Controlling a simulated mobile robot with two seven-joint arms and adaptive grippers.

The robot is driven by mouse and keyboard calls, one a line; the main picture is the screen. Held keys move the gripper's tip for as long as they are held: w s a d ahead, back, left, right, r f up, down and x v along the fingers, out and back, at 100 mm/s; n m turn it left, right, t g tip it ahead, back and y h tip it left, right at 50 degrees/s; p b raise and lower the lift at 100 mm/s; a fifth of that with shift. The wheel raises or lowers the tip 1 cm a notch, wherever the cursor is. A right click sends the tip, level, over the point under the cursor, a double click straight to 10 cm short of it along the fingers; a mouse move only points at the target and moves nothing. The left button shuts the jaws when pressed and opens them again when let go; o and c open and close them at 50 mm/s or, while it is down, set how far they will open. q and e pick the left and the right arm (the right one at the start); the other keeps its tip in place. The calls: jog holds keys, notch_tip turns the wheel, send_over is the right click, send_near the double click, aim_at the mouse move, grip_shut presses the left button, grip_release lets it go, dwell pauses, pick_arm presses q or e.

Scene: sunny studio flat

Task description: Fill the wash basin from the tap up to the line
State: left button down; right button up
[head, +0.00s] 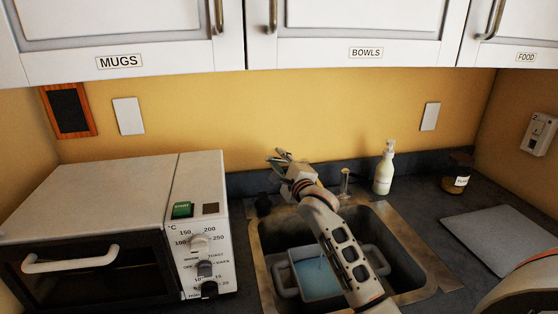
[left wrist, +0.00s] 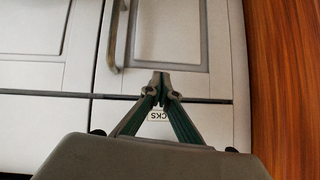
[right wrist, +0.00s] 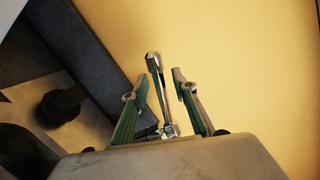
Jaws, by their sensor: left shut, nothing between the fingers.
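The wash basin (head: 369,259) is pale grey and stands in the sink, partly hidden by my right arm. Its inside looks light blue like water, with a thin pale streak; I cannot make out the line. A metal piece of the tap (head: 345,182) stands upright behind the sink; the rest is hidden. My right gripper (head: 284,161) is above the sink's back edge. In the right wrist view its fingers (right wrist: 155,86) are apart, with the metal tap lever (right wrist: 157,88) showing between them, not visibly gripped. My left gripper (left wrist: 161,84) is shut and empty, before cabinet doors.
A toaster oven (head: 110,215) stands left of the sink (head: 405,240). Wall cabinets (head: 350,25) hang above.

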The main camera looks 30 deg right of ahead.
jog(key=shift+w, duration=0.2)
grip_shut()
jog(key=shift+a+f+n, duration=0.15)
jog(key=shift+f+n, duration=0.4)
jog(key=shift+n, duration=0.15)
grip_release()
